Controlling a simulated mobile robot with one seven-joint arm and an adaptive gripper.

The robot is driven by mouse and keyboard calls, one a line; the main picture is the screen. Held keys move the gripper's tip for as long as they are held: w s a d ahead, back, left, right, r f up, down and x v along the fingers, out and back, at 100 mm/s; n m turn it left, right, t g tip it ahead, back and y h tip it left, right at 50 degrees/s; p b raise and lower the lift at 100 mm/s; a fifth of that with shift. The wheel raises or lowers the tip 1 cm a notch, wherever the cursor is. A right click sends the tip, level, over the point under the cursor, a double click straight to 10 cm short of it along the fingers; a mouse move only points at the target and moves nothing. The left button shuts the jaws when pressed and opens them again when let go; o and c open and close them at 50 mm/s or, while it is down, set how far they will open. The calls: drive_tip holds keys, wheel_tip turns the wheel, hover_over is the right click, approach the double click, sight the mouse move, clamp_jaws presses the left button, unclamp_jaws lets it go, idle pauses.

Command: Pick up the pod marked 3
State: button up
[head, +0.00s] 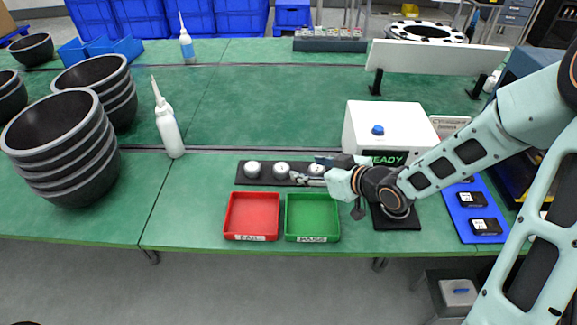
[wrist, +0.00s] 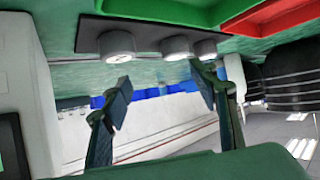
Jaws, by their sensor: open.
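Three round silver-white items stand in a row on a dark strip (head: 267,181): left (head: 252,168), middle (head: 281,169) and right (head: 316,169). They also show in the wrist view, along the top. Two black boxes with white labels, one farther back (head: 473,200) and one nearer (head: 486,227), lie on a blue mat (head: 463,229) at the right. I can read no 3 on any of them, so I cannot tell which is the pod marked 3. My gripper (wrist: 162,92) is open and empty, its fingers beside the right end of the strip.
A red FAIL tray (head: 252,237) and a green PASS tray (head: 312,238) sit in front of the strip. A white box reading READY (head: 390,128) stands behind my wrist. A white bottle (head: 168,130) and stacked dark bowls (head: 65,150) stand left. The green bench behind the strip is mostly clear.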

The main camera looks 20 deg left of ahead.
sight(282, 168)
drive_tip(key=shift+s+a+f+g+y, duration=0.1)
drive_tip(key=shift+s+a+g+y, duration=0.1)
drive_tip(key=shift+s, duration=0.25)
drive_tip(key=shift+s+a+f+g+y, duration=0.1)
drive_tip(key=shift+s+a+g+y, duration=0.1)
drive_tip(key=shift+s, duration=0.2)
drive_tip(key=shift+n, duration=0.3)
drive_tip(key=b+x, duration=0.1)
drive_tip(key=x, duration=0.3)
drive_tip(key=shift+a+f, duration=0.15)
drive_tip(key=shift+a, duration=0.2)
drive_tip(key=shift+b+x, duration=0.35)
drive_tip(key=shift+x, duration=2.55)
drive_tip(key=shift+w, duration=0.1)
drive_tip(key=shift+c, duration=0.5)
drive_tip(key=c, duration=1.1)
drive_tip(key=shift+o, duration=0.2)
drive_tip(key=shift+r, duration=0.25)
